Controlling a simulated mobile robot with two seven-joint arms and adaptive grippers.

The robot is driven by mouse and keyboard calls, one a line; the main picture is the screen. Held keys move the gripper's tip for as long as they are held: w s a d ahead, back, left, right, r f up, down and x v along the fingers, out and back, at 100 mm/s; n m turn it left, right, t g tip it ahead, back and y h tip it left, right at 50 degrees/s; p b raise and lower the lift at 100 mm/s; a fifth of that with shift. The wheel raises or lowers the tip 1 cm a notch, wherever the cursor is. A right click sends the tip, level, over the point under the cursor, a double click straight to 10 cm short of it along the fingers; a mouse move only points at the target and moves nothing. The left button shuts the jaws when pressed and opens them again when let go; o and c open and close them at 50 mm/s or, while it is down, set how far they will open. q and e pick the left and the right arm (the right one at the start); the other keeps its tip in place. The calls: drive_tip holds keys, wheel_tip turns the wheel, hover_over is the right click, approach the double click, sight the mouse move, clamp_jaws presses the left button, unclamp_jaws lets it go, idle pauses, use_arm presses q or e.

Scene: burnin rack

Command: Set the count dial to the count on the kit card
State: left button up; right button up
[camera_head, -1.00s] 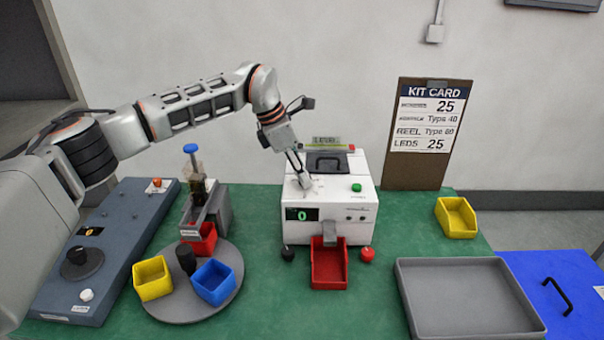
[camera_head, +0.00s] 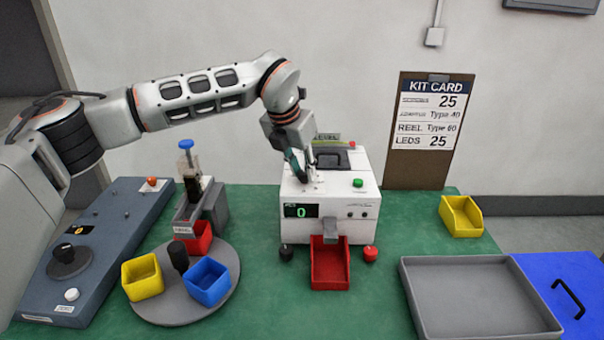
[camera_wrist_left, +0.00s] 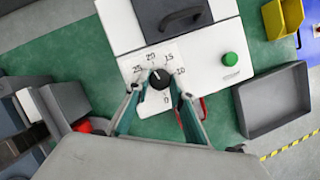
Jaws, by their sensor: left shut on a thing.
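The count dial (camera_wrist_left: 160,78), a black knob on a white plate with numbers around it, is on top of the white counting machine (camera_head: 343,226). My left gripper (camera_wrist_left: 158,92) is shut on the dial, a finger on each side. In the head view the left gripper (camera_head: 304,180) reaches down onto the machine top and mostly hides the dial. The dial's pale mark points to the upper part of the scale, seemingly near 20; the exact number is unclear. The machine's display (camera_head: 301,211) reads 0. The kit card (camera_head: 431,115) shows 25 on its top line and LEDS 25.
A red bin (camera_head: 329,275) sits below the machine's chute. A turntable (camera_head: 228,300) with coloured bins and a blue-grey control panel (camera_head: 112,235) are at left. A grey tray (camera_head: 408,290) and yellow bin (camera_head: 460,217) are at right.

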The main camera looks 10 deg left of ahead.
use_arm(q)
drive_tip(key=n+y, duration=0.1)
drive_tip(key=n, duration=0.2)
drive_tip(key=n+y+b, duration=0.1)
drive_tip(key=n, duration=0.2)
drive_tip(key=shift+d, duration=0.2)
idle(0.4)
drive_tip(key=o, duration=1.1)
drive_tip(key=v, duration=1.2)
drive_tip(key=shift+d, duration=0.2)
drive_tip(key=shift+s+f, duration=0.1)
